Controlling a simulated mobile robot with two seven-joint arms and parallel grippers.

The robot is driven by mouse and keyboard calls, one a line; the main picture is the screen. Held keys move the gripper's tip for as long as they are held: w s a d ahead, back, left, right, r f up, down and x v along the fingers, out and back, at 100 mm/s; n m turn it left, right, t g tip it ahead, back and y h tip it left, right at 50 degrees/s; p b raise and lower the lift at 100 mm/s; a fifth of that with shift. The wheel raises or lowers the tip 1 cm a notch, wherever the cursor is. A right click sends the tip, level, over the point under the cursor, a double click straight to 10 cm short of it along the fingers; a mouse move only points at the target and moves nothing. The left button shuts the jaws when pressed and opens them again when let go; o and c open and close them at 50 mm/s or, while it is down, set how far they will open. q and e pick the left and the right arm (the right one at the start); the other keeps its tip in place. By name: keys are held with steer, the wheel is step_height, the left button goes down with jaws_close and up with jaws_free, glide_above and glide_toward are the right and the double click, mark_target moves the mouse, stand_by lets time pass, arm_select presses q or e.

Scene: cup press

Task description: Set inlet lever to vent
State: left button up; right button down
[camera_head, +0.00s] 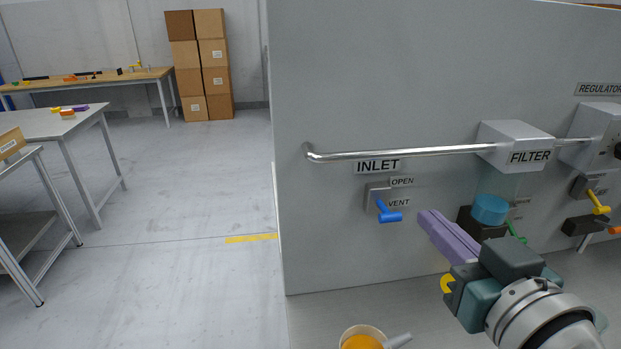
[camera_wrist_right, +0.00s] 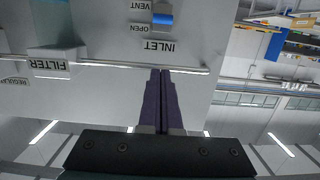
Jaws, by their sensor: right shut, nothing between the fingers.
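The inlet lever (camera_head: 388,211) is blue and sits on a grey plate on the panel under the INLET sign (camera_head: 377,166). In the head view its handle hangs down, its end just below the VENT label (camera_head: 398,202) and well under the OPEN label (camera_head: 402,181). The lever (camera_wrist_right: 162,19) also shows at the top of the right wrist view. My right gripper (camera_head: 428,216) has purple fingers, shut and empty, to the right of the lever. In the right wrist view its fingertips (camera_wrist_right: 160,72) are apart from the lever. My left gripper is out of view.
A metal pipe (camera_head: 400,153) runs above the lever to the filter box (camera_head: 515,145). An orange-filled cup (camera_head: 362,339) is at the bottom.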

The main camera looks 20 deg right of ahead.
glide_above(400, 216)
steer(key=s+a, duration=0.2)
steer(key=f, duration=0.1)
step_height(400, 216, down, 4)
steer(key=b, duration=0.3)
steer(key=shift+d, duration=0.1)
steer(key=shift+b, duration=0.3)
